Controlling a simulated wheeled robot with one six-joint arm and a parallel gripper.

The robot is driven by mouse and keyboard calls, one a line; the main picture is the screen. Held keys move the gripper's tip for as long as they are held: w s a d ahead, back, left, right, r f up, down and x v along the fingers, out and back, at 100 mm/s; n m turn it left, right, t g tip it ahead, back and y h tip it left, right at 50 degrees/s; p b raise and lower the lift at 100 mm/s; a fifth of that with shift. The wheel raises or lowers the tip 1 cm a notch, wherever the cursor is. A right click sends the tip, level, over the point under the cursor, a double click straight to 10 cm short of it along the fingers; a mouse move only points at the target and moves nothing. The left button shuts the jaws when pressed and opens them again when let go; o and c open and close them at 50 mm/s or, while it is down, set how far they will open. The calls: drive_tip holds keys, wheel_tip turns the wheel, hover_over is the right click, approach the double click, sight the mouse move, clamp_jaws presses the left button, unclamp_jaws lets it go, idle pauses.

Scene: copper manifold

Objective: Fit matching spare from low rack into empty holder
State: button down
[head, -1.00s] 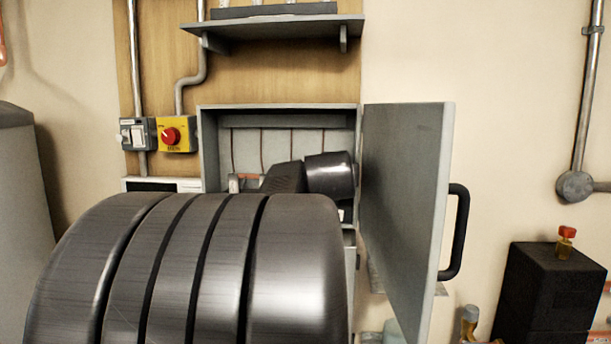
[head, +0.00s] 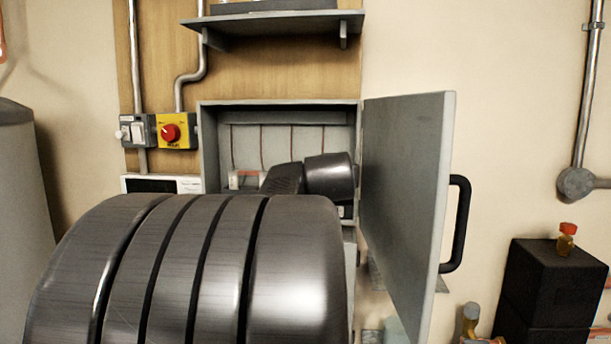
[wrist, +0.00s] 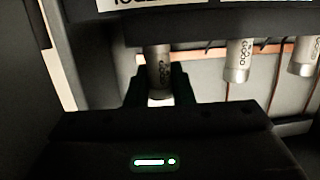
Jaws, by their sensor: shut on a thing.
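My gripper (wrist: 159,88) is shut on a grey metal cylinder (wrist: 160,68) with dark markings, seen in the wrist view. The cylinder hangs upright below a dark bar (wrist: 200,28), and I cannot tell whether its top is seated there. Two similar cylinders, one in the middle (wrist: 238,60) and one at the right edge (wrist: 305,55), hang from the same bar to the right. In the head view my arm reaches into an open grey cabinet (head: 209,150), and my gripper's fingers are hidden. The low rack cannot be made out.
The cabinet door (head: 405,190) stands open on the right, with a black handle (head: 460,225). A shelf (head: 275,22) is above the cabinet. A red knob on a yellow box (head: 171,132) is left of it. Thin copper lines (wrist: 277,85) run behind the cylinders.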

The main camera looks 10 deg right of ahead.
drive_tip(key=shift+f+b, duration=0.4)
drive_tip(key=shift+f, duration=0.1)
drive_tip(key=c, duration=1.2)
unclamp_jaws()
drive_tip(key=shift+s+r, duration=0.1)
